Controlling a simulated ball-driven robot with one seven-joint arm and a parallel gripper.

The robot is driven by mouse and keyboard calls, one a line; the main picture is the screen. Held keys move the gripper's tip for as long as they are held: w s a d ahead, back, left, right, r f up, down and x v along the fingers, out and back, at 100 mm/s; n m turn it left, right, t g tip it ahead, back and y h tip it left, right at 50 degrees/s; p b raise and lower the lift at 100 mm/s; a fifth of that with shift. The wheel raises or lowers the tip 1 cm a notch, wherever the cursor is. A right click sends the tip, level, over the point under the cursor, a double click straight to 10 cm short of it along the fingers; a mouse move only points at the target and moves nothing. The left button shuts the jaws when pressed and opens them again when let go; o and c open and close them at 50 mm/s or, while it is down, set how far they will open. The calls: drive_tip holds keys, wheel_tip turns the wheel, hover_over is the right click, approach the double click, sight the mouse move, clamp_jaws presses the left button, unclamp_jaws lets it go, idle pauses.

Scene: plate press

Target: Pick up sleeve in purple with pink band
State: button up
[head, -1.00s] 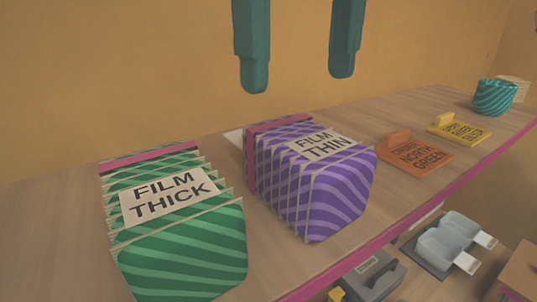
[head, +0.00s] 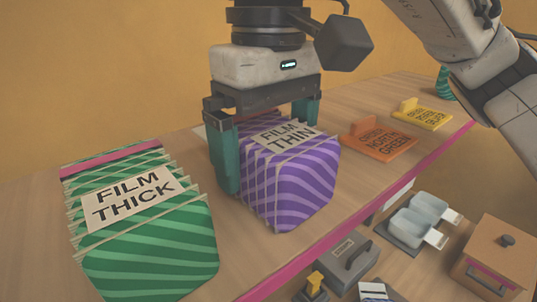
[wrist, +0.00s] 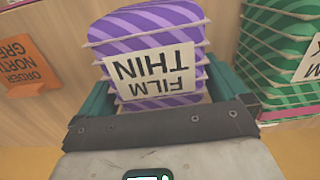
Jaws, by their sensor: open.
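The purple striped sleeve (head: 303,185) is a ribbed block labelled FILM THIN, standing on the wooden shelf. Its pink band, at the back end, is hidden behind my gripper now. My gripper (head: 265,155) is open and lowered over the back part of the sleeve. One teal finger is on the left side of the sleeve and the other on its right side. In the wrist view the purple sleeve (wrist: 150,22) lies between the two fingers, its label upside down. I cannot tell whether the fingers touch it.
A green striped sleeve (head: 160,245) labelled FILM THICK stands close on the left. An orange sign (head: 378,143) and a yellow sign (head: 420,115) lie to the right. The shelf's front edge is pink (head: 330,245). A lower surface holds clear trays (head: 425,212) and a wooden box (head: 497,250).

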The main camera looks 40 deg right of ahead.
drive_tip(key=c, duration=0.9)
drive_tip(key=shift+c, duration=0.3)
drive_tip(key=shift+r, duration=0.15)
